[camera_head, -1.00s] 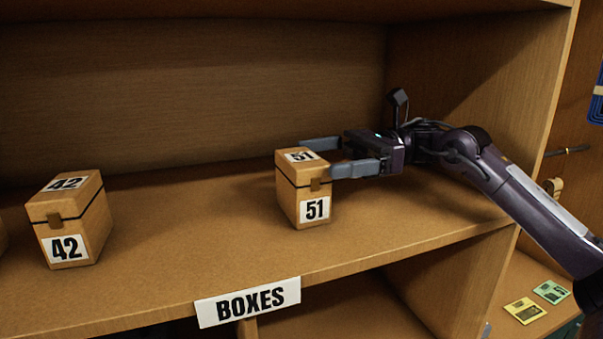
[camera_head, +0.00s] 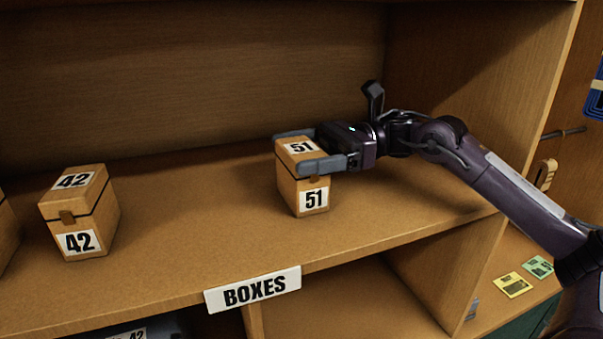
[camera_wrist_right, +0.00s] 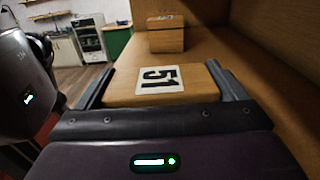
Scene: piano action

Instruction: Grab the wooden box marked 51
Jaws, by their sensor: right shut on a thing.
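The wooden box marked 51 (camera_head: 302,196) stands upright on the shelf in the head view, with 51 labels on its top and front. My right gripper (camera_head: 302,152) reaches in from the right and is shut on the upper part of this box, one finger along its front and one along its back. In the right wrist view, the top of the box marked 51 (camera_wrist_right: 195,88) lies between the two fingers of the right gripper (camera_wrist_right: 165,85). My left gripper is not in view.
A wooden box marked 42 (camera_head: 92,226) stands to the left on the same shelf, and part of another box (camera_head: 6,236) shows at the left edge. A BOXES sign (camera_head: 253,289) is on the shelf's front edge. Shelf between the boxes is clear.

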